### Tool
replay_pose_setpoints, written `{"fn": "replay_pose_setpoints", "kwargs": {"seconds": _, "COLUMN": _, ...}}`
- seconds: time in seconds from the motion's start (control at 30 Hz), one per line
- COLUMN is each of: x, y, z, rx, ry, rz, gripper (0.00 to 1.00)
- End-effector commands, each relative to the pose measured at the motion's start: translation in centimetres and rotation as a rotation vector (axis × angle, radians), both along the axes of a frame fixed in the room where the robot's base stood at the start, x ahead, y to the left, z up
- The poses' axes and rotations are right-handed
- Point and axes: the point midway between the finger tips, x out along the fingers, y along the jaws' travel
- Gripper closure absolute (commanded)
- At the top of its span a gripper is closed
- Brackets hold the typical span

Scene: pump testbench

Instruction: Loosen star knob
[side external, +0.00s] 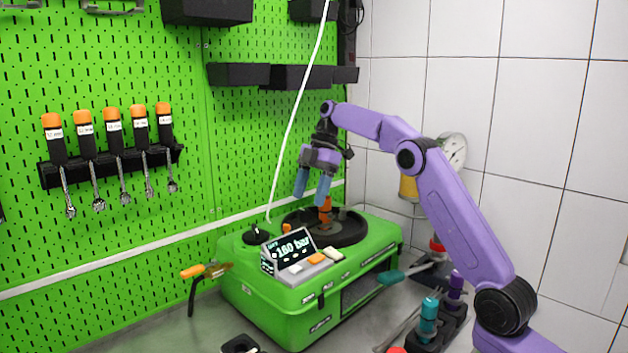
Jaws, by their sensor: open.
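The green pump testbench (285,315) stands on the grey bench and has a round black plate (350,232) on top. A small upright orange part (326,207) stands near the middle of this plate. It looks like the star knob, but its star shape is too small to make out. My gripper (312,192) points down with its two blue fingers apart and empty. The fingers are above and slightly left of the orange part. I cannot tell whether the right finger touches it.
A tilted display (288,250) reading 160 bar stands at the testbench's front. A black knob (256,236) is on its left top, near a hanging white cable (294,110). A tool holder (440,328) stands front right.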

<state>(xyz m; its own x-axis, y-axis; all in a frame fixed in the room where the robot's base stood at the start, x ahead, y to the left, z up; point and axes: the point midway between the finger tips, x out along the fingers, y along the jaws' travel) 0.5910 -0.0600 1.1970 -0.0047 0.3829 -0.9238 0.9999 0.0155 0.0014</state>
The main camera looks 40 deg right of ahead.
Motion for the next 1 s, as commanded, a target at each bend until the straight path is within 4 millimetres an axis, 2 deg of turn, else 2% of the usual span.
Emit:
{"fn": "replay_pose_setpoints", "kwargs": {"seconds": 0.1, "x": 0.0, "y": -0.5, "z": 1.1, "rx": -0.001, "ry": -0.002, "rz": 0.000, "gripper": 0.36}}
{"fn": "replay_pose_setpoints", "kwargs": {"seconds": 0.4, "x": 0.1, "y": -1.1, "z": 2.7, "rx": -0.001, "ry": -0.002, "rz": 0.000, "gripper": 0.36}}
{"fn": "replay_pose_setpoints", "kwargs": {"seconds": 1.0, "x": -0.1, "y": -1.4, "z": 3.2, "rx": -0.001, "ry": 0.000, "rz": 0.000, "gripper": 0.36}}
